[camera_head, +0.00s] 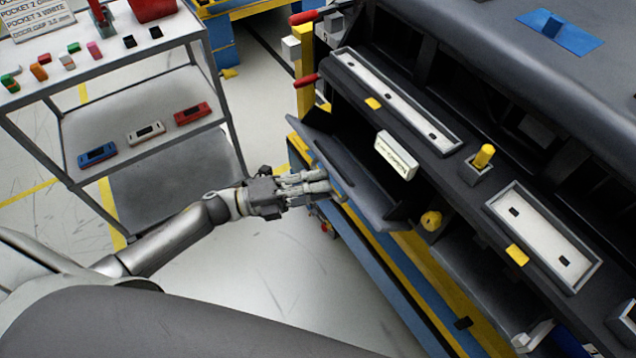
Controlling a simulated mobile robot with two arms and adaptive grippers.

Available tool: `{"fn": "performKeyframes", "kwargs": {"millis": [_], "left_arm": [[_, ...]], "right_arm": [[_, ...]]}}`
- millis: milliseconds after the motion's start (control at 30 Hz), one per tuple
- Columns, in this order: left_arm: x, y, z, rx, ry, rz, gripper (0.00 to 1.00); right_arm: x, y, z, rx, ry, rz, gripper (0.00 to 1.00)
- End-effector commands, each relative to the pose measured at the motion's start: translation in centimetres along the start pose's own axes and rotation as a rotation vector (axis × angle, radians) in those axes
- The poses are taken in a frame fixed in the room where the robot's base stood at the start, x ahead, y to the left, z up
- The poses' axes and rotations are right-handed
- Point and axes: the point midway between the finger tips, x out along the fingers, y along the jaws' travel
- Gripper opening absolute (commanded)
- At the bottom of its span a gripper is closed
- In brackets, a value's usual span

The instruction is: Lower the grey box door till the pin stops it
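The grey box door (362,188) is a dark grey panel hanging partly open from the left face of the dashboard module, sloping outward with the dark box opening behind it. My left gripper (329,182) reaches in from the left, its fingers at the door's outer edge. The fingers are close together and overlap the edge in the picture; whether they grip it or only rest on it is unclear. A yellow round knob (431,221) sits at the near end of the opening; I cannot tell if it is the pin. A pale piece at the lower right edge (533,336) may be my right gripper.
The dashboard module (480,190) stands on a blue and yellow frame (375,268). It carries pale trays, a white label, a yellow peg (484,156) and red-handled clamps (305,80). A grey shelf cart (140,135) with small parts stands at left. Floor between is clear.

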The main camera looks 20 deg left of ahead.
Motion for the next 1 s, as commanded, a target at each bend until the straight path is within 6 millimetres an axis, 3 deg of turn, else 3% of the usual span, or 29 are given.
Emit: {"fn": "performKeyframes", "kwargs": {"millis": [167, 600, 800, 1000], "left_arm": [[-1.6, 0.1, 0.0, -0.001, -0.002, 0.004, 0.19], [-10.3, 0.1, 0.0, -0.002, -0.001, 0.004, 0.19], [-12.0, 0.1, 0.0, -0.001, -0.001, 0.001, 0.19], [-12.1, 0.1, 0.0, 0.0, -0.001, 0.001, 0.19]], "right_arm": [[0.0, -0.1, 0.0, 0.0, 0.001, -0.002, 0.4], [0.0, -0.2, 0.0, 0.0, 0.0, -0.002, 0.4], [0.0, -0.2, 0.0, 0.0, 0.0, -0.002, 0.4], [0.0, -0.2, 0.0, 0.0, 0.0, -0.002, 0.4]]}}
